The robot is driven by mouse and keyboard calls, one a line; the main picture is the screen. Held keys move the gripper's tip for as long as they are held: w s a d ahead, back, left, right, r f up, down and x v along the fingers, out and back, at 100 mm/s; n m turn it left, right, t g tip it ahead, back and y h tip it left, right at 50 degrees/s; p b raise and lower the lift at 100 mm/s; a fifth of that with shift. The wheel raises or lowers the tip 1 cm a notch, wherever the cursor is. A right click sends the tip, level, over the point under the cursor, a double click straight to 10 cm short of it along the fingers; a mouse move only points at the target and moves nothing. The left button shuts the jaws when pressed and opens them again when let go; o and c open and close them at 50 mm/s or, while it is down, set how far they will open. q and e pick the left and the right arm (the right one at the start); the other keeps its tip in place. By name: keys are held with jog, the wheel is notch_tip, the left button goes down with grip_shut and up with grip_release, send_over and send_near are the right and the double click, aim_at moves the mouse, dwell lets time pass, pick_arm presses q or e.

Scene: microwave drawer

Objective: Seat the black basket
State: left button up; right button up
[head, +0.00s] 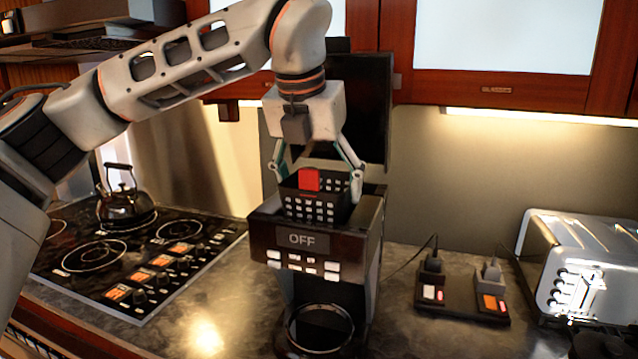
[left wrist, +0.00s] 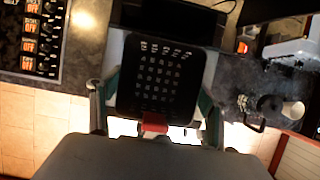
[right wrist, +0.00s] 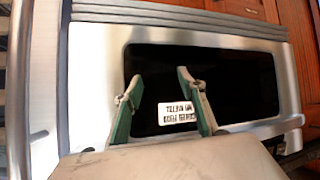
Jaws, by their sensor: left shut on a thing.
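The black basket (head: 318,205), with square holes and a red tab (head: 309,180), is at the open top of the black machine marked OFF (head: 302,240). I cannot tell whether it rests inside or hovers just above. My left gripper (head: 318,176) comes from above, shut on the basket, a finger at each side. In the left wrist view the basket (left wrist: 155,75) fills the space between the fingers (left wrist: 155,105), its red tab nearest the palm. My right gripper (right wrist: 160,80) is open and empty before a dark oven-like window (right wrist: 235,80); it is outside the head view.
The machine's tall black lid (head: 362,110) stands up behind the basket. A stove (head: 130,250) with a kettle (head: 127,205) is at left. A socket block (head: 462,298) and a chrome toaster (head: 580,265) are at right. Cabinets (head: 500,90) hang above.

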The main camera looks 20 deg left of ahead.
aim_at(309, 169)
pick_arm(q)
jog(key=shift+f+b, duration=0.4)
jog(key=shift+f, duration=0.3)
jog(key=o, duration=1.2)
jog(key=shift+o, duration=0.2)
jog(key=v, duration=1.2)
